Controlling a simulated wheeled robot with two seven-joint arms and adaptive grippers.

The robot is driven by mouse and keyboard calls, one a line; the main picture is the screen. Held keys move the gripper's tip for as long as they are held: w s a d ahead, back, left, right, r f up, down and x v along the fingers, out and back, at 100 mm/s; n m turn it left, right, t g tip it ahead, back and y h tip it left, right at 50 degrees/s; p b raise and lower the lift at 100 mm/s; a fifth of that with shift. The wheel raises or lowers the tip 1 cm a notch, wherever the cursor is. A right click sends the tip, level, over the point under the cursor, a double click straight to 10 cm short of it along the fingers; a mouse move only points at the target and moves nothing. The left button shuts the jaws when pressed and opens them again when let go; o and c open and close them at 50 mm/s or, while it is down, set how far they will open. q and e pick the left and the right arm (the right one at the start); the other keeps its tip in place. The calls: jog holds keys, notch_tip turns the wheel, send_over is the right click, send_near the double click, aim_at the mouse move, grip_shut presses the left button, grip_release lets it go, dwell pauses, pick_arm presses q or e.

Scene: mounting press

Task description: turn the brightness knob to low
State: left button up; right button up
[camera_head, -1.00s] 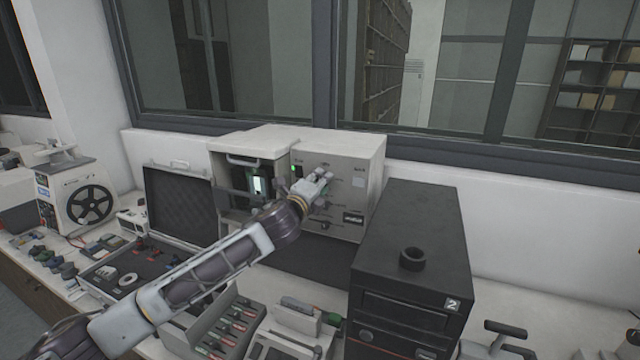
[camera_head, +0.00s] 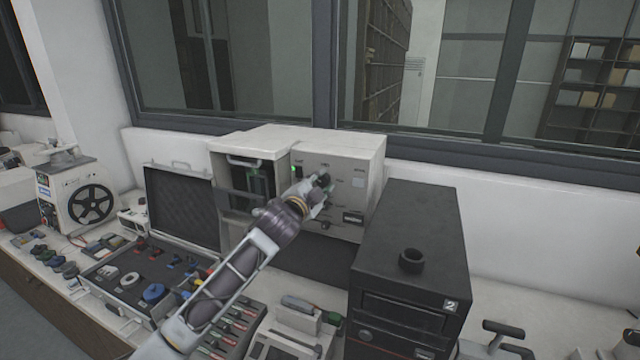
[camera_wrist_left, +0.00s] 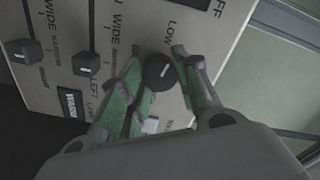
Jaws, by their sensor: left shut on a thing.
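The grey-white press box has a control panel (camera_head: 350,165) on its front. My left gripper (camera_head: 322,185) is at this panel, with its fingers around a dark round knob (camera_head: 324,178). In the left wrist view the knob (camera_wrist_left: 159,73) sits between the two green-padded fingers (camera_wrist_left: 158,85), and the gripper is shut on it. A short pale pointer mark shows on the knob's face. The word LOW is printed just above the knob in that view. The knob's own name label is not clearly readable. My right gripper is not in view.
Two smaller dark knobs (camera_wrist_left: 87,64) (camera_wrist_left: 25,52) sit beside it on the panel. A black case (camera_head: 415,240) marked 2 stands at the right. An open tool case (camera_head: 180,205) and tool racks crowd the bench at the left and front.

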pick_arm(q)
jog(key=shift+f+n, duration=0.15)
jog(key=shift+n, duration=0.25)
jog(key=o, duration=1.1)
jog(key=shift+c, duration=0.2)
jog(key=shift+s+a, duration=0.1)
jog(key=shift+s, duration=0.1)
jog(key=v, duration=1.1)
jog(key=shift+s, duration=0.3)
jog(key=shift+a, duration=0.1)
